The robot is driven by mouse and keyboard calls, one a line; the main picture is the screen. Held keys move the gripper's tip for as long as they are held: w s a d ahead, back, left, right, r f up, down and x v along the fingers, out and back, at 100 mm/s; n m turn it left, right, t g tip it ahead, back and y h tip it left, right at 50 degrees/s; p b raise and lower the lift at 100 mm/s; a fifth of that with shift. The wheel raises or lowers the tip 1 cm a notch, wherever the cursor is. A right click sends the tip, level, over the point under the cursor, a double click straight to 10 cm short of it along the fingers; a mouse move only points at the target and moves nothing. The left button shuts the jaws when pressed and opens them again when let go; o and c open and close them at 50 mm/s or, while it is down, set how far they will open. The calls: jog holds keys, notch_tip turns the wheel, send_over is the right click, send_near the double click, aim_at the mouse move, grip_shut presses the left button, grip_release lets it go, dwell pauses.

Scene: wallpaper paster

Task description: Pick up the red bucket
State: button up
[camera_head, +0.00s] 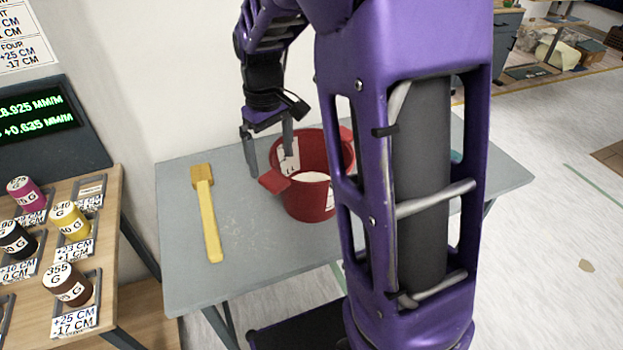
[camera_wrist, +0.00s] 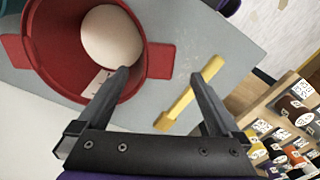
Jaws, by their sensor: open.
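The red bucket (camera_head: 307,197) stands upright on the grey table, with a handle tab on each side and white contents inside. It also shows in the wrist view (camera_wrist: 60,75), at the upper left. My gripper (camera_head: 270,167) is open at the bucket's left back side in the head view. In the wrist view my gripper (camera_wrist: 160,85) has its fingers spread wide; the left finger overlaps the bucket's rim area and the right finger is outside it, over the table. The near handle tab (camera_wrist: 160,60) lies between the fingers in that view. Whether anything touches cannot be told.
A yellow brush (camera_head: 208,212) lies on the grey table (camera_head: 260,265) left of the bucket. A wooden rack (camera_head: 110,240) with several labelled weights stands at the left, beside a green-lit display (camera_head: 40,118). A white wall is behind. My purple arm hides the table's right part.

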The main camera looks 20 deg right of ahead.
aim_at(274, 178)
jog(key=shift+w+d+f+b, duration=0.1)
jog(key=shift+f+b, duration=0.1)
jog(key=shift+f, duration=1.15)
jog(key=shift+w+f+b, duration=0.1)
jog(key=shift+f+b, duration=0.1)
jog(key=shift+f, duration=1.15)
grip_shut()
jog(key=shift+r, duration=0.1)
